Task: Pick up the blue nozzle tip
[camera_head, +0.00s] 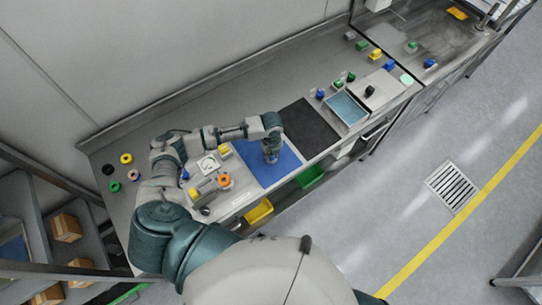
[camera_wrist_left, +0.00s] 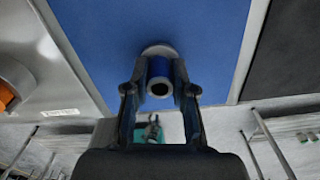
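The blue nozzle tip (camera_wrist_left: 160,74) stands over the blue mat (camera_wrist_left: 95,25) in the left wrist view, its round dark opening facing the camera and a grey flange behind it. My left gripper (camera_wrist_left: 160,68) has a finger on each side of it, close against its walls, and looks shut on it. In the head view my left gripper (camera_head: 270,154) points down over the blue mat (camera_head: 262,178), largely hiding the nozzle tip. Whether the flange touches the mat is hard to tell. My right gripper is not in view.
A black mat (camera_head: 308,125) and a metal tray (camera_head: 346,112) lie to the right. A machine with an orange knob (camera_head: 224,180) stands left of the mat. Yellow (camera_head: 259,211) and green (camera_head: 310,176) bins sit below the front edge. Small coloured parts are at the back right.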

